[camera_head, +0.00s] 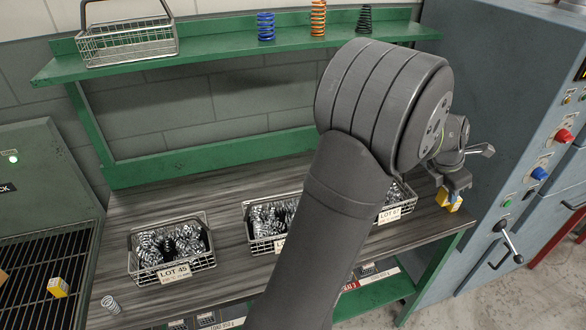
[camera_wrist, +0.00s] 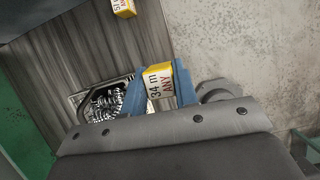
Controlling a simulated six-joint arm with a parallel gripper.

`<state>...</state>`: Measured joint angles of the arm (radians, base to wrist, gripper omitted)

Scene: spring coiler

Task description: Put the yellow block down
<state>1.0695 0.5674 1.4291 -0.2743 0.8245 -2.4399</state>
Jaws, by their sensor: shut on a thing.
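My gripper (camera_head: 453,188) is at the right end of the bench, beside the blue-grey machine. In the wrist view its blue fingers (camera_wrist: 160,95) are shut on a yellow block (camera_wrist: 168,90) with a white label reading "34" and "ANY". Yellow also shows just under the gripper in the head view (camera_head: 449,203), partly hidden by the fingers. A second yellow block (camera_wrist: 123,8) lies on the wood at the top of the wrist view, apart from the held one. Another yellow block (camera_head: 58,287) sits on the dark grate at left. The held block's height above the bench is unclear.
Wire baskets of springs, LOT 45 (camera_head: 170,250), a middle one (camera_head: 262,243) and LOT 67 (camera_head: 397,212), stand along the bench (camera_head: 235,288). The bench's right edge and concrete floor (camera_wrist: 230,50) are close to the held block. My arm hides the bench's middle.

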